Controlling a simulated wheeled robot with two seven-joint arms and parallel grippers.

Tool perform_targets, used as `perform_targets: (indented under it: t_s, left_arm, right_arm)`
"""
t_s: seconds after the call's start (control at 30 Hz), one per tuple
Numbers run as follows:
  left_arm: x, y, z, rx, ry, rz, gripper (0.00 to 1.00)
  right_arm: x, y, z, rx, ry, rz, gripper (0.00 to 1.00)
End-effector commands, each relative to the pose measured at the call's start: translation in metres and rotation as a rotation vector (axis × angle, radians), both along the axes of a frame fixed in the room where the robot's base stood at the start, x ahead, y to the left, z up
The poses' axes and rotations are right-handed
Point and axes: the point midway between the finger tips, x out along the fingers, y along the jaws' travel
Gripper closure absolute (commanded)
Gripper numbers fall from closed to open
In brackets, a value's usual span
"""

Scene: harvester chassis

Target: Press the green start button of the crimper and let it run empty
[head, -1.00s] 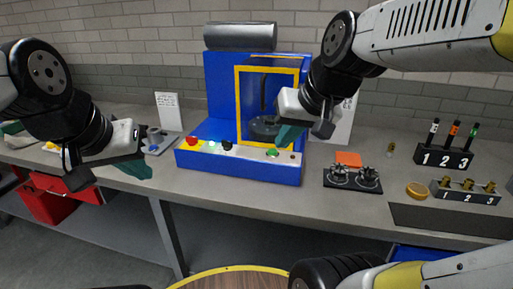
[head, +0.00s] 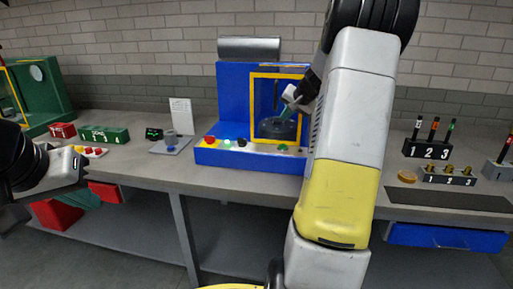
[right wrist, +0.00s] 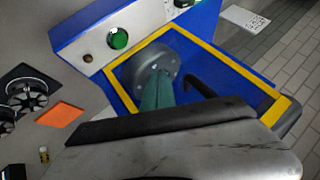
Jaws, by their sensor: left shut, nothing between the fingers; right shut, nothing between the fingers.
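The crimper (head: 232,90) is a blue machine on the bench with a yellow-framed opening (head: 252,100). Its green start button (head: 283,148) is on the sloped front panel, right of a red button (head: 210,139), a pale light and a black knob. The green button also shows uncovered in the right wrist view (right wrist: 118,39). My right gripper (head: 283,115) is shut and empty, its teal fingers in front of or inside the framed opening, above the button; depth is unclear. In the right wrist view its fingers (right wrist: 157,85) overlap the round grey plate (right wrist: 150,68). My left gripper (head: 88,198) is shut and empty, low at the left.
A grey stand (head: 171,145) and a card (head: 181,112) stand left of the crimper. Numbered racks (head: 427,150) are at the right. An orange square (right wrist: 62,114) and a black tray with gears (right wrist: 24,88) lie near the crimper. My right arm hides some bench.

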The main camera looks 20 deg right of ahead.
Motion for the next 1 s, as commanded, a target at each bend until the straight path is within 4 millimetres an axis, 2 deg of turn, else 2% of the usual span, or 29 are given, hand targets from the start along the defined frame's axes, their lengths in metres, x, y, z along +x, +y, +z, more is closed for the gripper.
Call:
perform_targets:
  t_s: [0.1, 0.47, 0.67, 1.0]
  left_arm:
    - [0.000, 0.000, 0.000, 0.000, 0.000, 0.000, 1.00]
    - [0.000, 0.000, 0.000, 0.000, 0.000, 0.000, 1.00]
    - [0.000, 0.000, 0.000, 0.000, 0.000, 0.000, 1.00]
    - [0.000, 0.000, 0.000, 0.000, 0.000, 0.000, 1.00]
  right_arm:
    - [0.002, -0.005, -0.002, 0.001, -0.003, -0.008, 1.00]
    - [0.002, -0.004, -0.005, 0.001, -0.001, -0.006, 1.00]
    - [0.001, -0.004, -0.025, 0.004, 0.001, -0.007, 1.00]
    - [0.001, -0.005, -0.072, 0.003, 0.001, -0.008, 1.00]
